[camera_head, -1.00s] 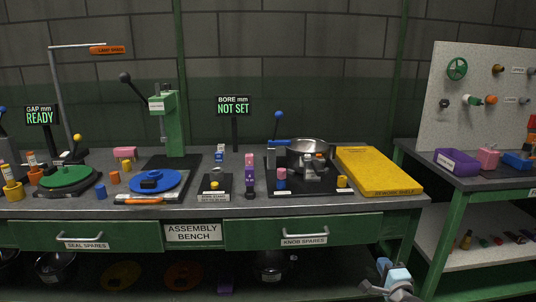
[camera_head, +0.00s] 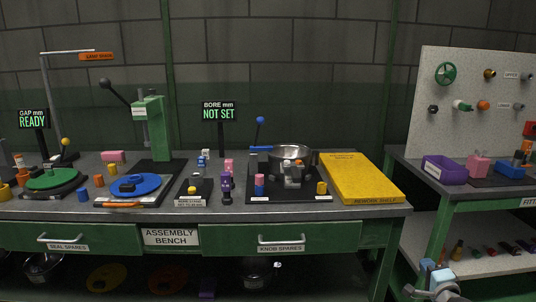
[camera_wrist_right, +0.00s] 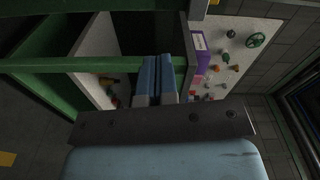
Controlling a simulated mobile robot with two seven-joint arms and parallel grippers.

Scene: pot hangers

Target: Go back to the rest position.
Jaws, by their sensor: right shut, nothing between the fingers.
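My right gripper (camera_head: 436,284) shows at the lower right of the head view, in front of the gap between the assembly bench and the side bench. In the right wrist view its two blue fingers (camera_wrist_right: 155,80) lie side by side, shut with nothing between them. It touches nothing that I can see. My left gripper is in neither view.
The assembly bench (camera_head: 340,212) carries a metal pot (camera_head: 291,153), a yellow rework shelf (camera_head: 358,180), a green press (camera_head: 154,128) and several small parts. The side bench (camera_head: 472,192) on the right has a purple bin (camera_head: 444,169) and a pegboard (camera_head: 472,105). Dark floor shows in the wrist view.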

